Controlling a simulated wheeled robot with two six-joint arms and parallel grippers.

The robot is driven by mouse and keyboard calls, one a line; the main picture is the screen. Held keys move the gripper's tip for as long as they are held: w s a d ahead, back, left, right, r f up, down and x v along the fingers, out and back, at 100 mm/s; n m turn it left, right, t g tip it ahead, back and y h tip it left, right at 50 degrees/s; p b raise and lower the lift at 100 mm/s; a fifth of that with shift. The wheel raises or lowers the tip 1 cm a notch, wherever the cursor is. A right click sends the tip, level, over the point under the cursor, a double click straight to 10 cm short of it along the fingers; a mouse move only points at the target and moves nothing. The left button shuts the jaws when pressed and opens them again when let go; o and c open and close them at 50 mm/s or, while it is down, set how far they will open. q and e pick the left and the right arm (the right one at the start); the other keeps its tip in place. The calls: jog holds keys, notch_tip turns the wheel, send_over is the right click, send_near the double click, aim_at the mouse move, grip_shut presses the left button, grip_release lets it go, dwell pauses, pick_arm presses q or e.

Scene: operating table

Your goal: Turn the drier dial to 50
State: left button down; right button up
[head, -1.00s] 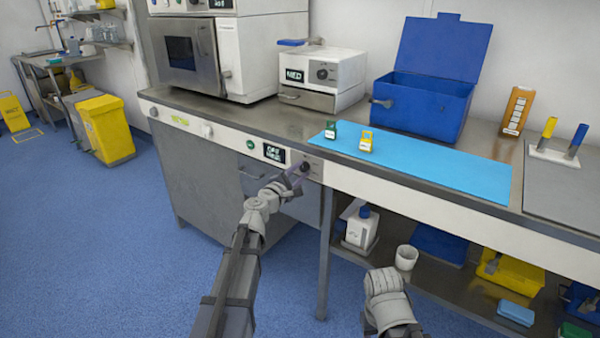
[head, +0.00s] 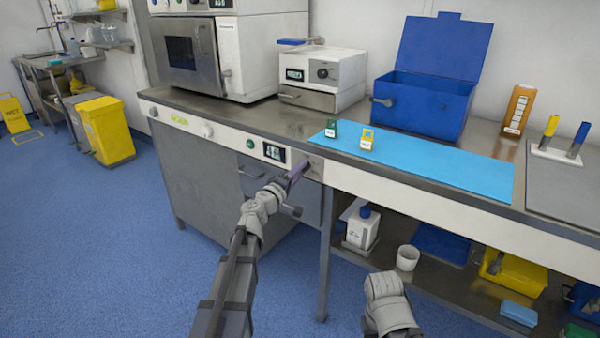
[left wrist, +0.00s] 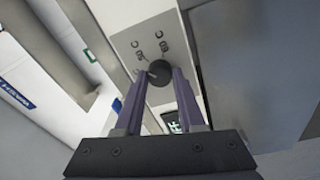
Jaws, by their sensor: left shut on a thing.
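The drier dial (left wrist: 158,73) is a round black knob on a grey panel with small markings, seen in the left wrist view. My left gripper (left wrist: 158,88) is shut on it, with one purple finger on each side. In the head view the left gripper (head: 297,172) reaches the front panel of the bench and hides most of the dial. The small dark display (head: 274,153) left of the dial is lit, but I cannot read it surely. My right gripper is not in view; only part of my right arm shows at the bottom.
A blue mat (head: 420,165) on the bench holds a green tag (head: 331,129) and a yellow tag (head: 366,139). A blue open box (head: 425,105) and a white machine (head: 345,70) stand behind. A lower shelf (head: 450,287) holds a bottle, cup and bins.

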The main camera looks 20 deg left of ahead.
pick_arm(q)
jog(key=shift+m, duration=0.9)
jog(key=c, duration=0.5)
grip_release()
jog(key=v, duration=0.7)
jog(key=shift+s+a+f+b, duration=0.1)
jog(key=shift+s+a+b, duration=0.05)
jog(key=shift+s+b, duration=0.25)
jog(key=shift+m, duration=0.3)
